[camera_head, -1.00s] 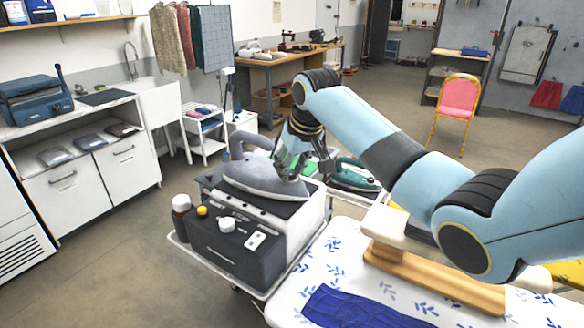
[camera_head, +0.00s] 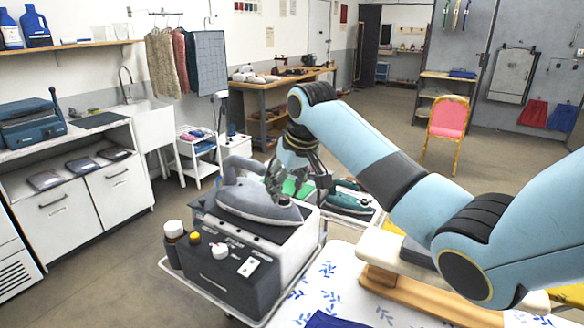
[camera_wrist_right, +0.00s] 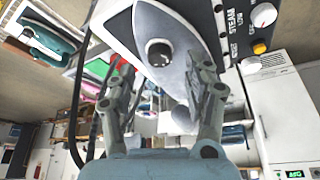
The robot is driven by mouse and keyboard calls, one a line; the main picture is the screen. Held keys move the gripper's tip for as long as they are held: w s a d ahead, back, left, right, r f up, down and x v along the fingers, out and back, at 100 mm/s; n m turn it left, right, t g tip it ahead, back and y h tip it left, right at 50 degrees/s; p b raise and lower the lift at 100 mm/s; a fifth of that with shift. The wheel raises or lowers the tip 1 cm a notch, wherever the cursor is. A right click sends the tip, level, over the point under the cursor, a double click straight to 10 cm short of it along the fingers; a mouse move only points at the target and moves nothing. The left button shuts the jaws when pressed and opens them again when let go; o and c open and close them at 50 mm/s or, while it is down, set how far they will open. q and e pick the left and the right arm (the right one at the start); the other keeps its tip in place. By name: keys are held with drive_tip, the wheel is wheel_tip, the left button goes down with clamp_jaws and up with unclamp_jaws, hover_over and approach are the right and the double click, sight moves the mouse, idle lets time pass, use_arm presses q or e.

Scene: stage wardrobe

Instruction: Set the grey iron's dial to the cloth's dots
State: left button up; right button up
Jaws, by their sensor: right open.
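The grey iron (camera_head: 240,199) rests on its boxy steam station (camera_head: 235,262). In the right wrist view the iron (camera_wrist_right: 180,35) shows its round black dial (camera_wrist_right: 158,52) with a pale pointer mark. My right gripper (camera_head: 298,190) is over the right end of the iron. In the right wrist view my right gripper (camera_wrist_right: 162,80) is open, its fingers on either side of the dial and apart from it. A dark blue cloth (camera_head: 335,321) lies on the ironing board, mostly cut off by the bottom edge; its dots cannot be seen. My left gripper is out of view.
A teal iron (camera_head: 347,202) stands on the cart just beyond the station. The ironing board (camera_head: 325,290) is at the front right. Open floor lies to the left.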

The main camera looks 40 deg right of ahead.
drive_tip(key=v, duration=0.9)
drive_tip(key=shift+r, duration=0.2)
drive_tip(key=shift+f, duration=0.1)
